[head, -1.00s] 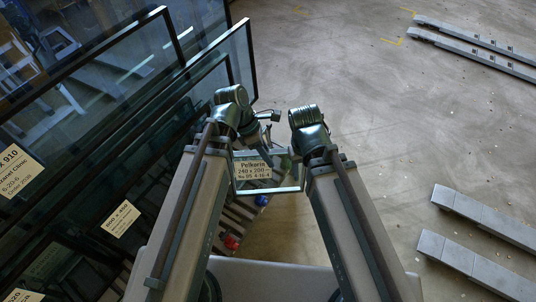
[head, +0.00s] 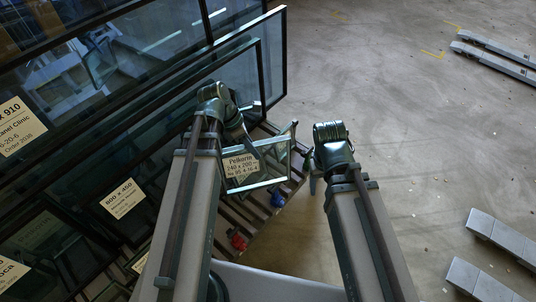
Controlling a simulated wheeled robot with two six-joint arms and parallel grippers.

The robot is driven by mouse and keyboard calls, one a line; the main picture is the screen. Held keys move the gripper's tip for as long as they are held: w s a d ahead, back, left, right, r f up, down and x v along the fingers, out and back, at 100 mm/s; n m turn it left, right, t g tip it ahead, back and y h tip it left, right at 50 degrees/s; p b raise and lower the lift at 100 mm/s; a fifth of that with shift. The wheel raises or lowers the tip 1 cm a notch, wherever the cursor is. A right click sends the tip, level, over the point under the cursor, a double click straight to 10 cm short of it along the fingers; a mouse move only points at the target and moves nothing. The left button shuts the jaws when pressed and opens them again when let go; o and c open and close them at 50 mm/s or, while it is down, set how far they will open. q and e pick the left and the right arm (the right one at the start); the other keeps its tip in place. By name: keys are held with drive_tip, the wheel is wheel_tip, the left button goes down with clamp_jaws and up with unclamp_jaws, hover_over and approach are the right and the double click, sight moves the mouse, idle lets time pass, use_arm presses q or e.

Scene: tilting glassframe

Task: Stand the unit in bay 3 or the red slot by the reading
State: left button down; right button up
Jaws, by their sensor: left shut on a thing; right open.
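The unit (head: 270,174) is a small framed glass pane in the middle of the head view. Its white label reads "Pelkorin 240 x 200", with a blurred line below. My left gripper (head: 250,148) is shut on its upper left part and holds it tilted, right side higher in the picture, above a slatted rack (head: 262,228). My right gripper (head: 312,172) is open, just right of the unit with a small gap. A red piece (head: 238,242) and a blue piece (head: 277,199) show on the rack. I cannot make out bay numbers or a reading.
Large dark-framed glass panes (head: 272,60) lean at the left, close to my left arm, several with paper labels (head: 123,198). Grey rails lie on the floor at the far right (head: 495,55) and lower right (head: 502,238).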

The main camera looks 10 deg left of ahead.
use_arm(q)
drive_tip(key=s+a+f+n+t+b, duration=0.1)
drive_tip(key=a+f+n+b, duration=0.6)
drive_tip(key=a+f+b, duration=1.8)
drive_tip(key=shift+s+a+f+t+y+b, duration=0.3)
drive_tip(key=shift+f+t+b, duration=0.5)
drive_tip(key=shift+f+b, duration=0.8)
drive_tip(key=shift+f+p, duration=0.3)
drive_tip(key=shift+p, duration=0.1)
drive_tip(key=shift+f, duration=0.15)
wheel_tip(320, 180, down, 15)
drive_tip(key=d+b, duration=0.1)
drive_tip(key=b, duration=1.4)
drive_tip(key=shift+s+d, duration=0.3)
drive_tip(key=shift+s, duration=0.1)
drive_tip(key=shift+d+f+b, duration=0.1)
drive_tip(key=shift+f+b, duration=0.35)
drive_tip(key=shift+b, duration=0.15)
